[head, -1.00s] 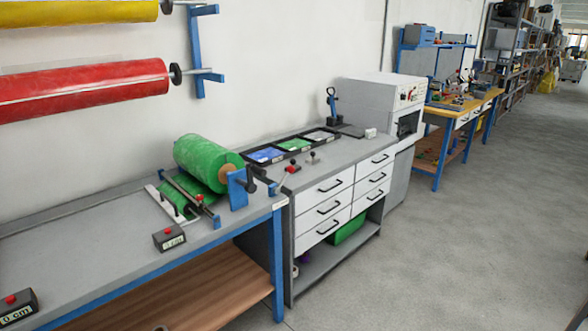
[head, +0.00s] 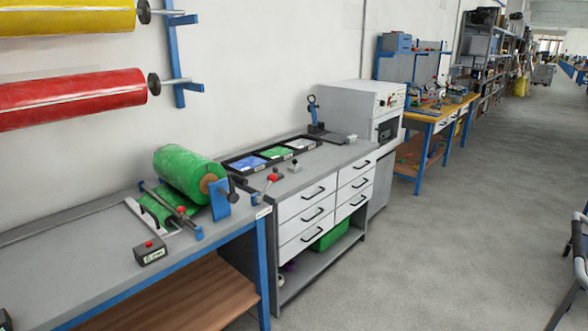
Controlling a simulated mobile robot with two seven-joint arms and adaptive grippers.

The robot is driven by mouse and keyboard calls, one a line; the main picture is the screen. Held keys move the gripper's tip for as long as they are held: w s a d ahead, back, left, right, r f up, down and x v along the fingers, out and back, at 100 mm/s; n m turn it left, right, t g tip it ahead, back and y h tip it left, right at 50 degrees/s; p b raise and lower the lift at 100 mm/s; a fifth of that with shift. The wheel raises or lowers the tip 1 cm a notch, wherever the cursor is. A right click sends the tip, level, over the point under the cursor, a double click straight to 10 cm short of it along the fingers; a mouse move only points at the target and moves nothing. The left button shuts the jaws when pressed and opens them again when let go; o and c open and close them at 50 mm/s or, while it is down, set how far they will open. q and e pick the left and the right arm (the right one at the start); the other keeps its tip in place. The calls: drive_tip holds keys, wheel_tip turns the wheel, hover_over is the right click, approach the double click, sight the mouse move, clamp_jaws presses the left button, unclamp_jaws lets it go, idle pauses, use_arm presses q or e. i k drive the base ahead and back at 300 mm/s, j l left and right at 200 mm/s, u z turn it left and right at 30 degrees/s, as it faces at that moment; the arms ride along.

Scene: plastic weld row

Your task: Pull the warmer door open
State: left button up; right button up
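A white box-shaped machine (head: 352,104), which may be the warmer, stands past the drawer cabinet by the wall. Its front has small controls (head: 388,100) at the top and a dark opening or window (head: 387,130) below. It is too small and seen too much from the side to tell how its door stands. Neither of my grippers is in view.
A grey bench with a green roll (head: 185,172) stands at the near left. A white drawer cabinet (head: 305,215) adjoins it. Blue-legged workbenches (head: 440,115) stand farther back. The grey floor (head: 450,230) is open; a chair-like frame (head: 577,260) is at the right edge.

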sight(374, 123)
drive_tip(key=i+l+z, duration=0.25)
drive_tip(key=i+z, duration=0.2)
drive_tip(key=i, duration=0.7)
drive_tip(key=i+j+z, duration=0.2)
drive_tip(key=i+z, duration=0.25)
drive_tip(key=i, duration=0.7)
drive_tip(key=i+z, duration=0.4)
drive_tip(key=i, duration=1.3)
